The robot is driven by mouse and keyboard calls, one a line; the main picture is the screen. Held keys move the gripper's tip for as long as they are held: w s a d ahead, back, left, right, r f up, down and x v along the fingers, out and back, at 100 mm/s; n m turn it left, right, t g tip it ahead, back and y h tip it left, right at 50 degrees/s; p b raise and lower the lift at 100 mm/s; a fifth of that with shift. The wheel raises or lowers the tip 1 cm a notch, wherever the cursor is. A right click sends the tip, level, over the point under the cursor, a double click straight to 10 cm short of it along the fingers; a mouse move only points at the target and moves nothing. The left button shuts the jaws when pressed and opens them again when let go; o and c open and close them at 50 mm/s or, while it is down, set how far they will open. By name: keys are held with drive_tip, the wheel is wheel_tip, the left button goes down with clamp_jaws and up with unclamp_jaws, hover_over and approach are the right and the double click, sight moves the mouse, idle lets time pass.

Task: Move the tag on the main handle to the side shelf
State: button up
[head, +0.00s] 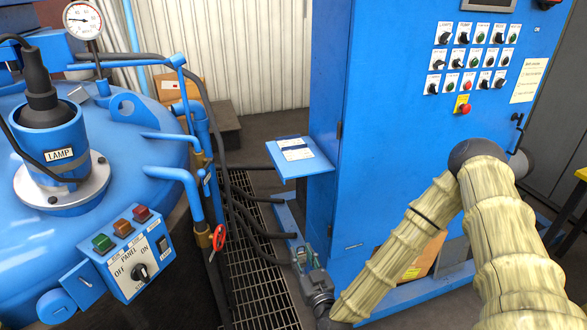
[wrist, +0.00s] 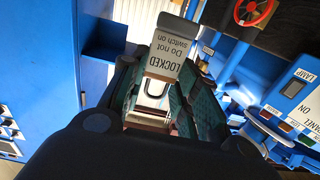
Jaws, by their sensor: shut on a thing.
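A white-and-grey tag (wrist: 168,62) reading "LOCKED Do not switch on" shows upside down in the wrist view. My gripper (wrist: 163,88) is shut on it, with the dark green fingers on either side. A dark loop shows between the fingers; I cannot tell what it belongs to. In the head view my gripper (head: 306,268) is low, in front of and below the side shelf (head: 320,165), and the tag cannot be made out there. The blue side shelf juts from the cabinet's left side. I cannot tell which part is the main handle.
A paper sheet (head: 296,149) lies on the shelf. The blue cabinet (head: 350,100) with buttons stands right of it. The furnace (head: 95,110), with pipes and a red valve wheel (head: 218,237), is at left. Black hoses (head: 240,205) run over the floor grating (head: 255,265) between them.

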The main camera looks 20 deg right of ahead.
drive_tip(key=w+d+r+b, duration=0.1)
drive_tip(key=w+d+r, duration=0.6)
drive_tip(key=r, duration=0.4)
drive_tip(key=w+d+r+b, duration=0.2)
drive_tip(key=w+d+r, duration=0.55)
drive_tip(key=r, duration=0.45)
drive_tip(key=w+a+p, duration=0.1)
drive_tip(key=w+a, duration=0.1)
drive_tip(key=w, duration=0.2)
drive_tip(key=w+a+f+p, duration=0.1)
drive_tip(key=w+a+p, duration=0.1)
drive_tip(key=w, duration=0.3)
drive_tip(key=w+a+p, duration=0.2)
drive_tip(key=w, duration=0.2)
drive_tip(key=shift+w+a+f, duration=0.15)
drive_tip(key=shift+a+f, duration=0.15)
drive_tip(key=shift+f, duration=0.05)
drive_tip(key=shift+w+a+f, duration=0.1)
drive_tip(key=shift+w+f, duration=0.05)
drive_tip(key=shift+f, duration=0.05)
drive_tip(key=shift+f+p, duration=0.9)
drive_tip(key=shift+f, duration=0.75)
drive_tip(key=shift+f, duration=0.15)
drive_tip(key=o, duration=1)
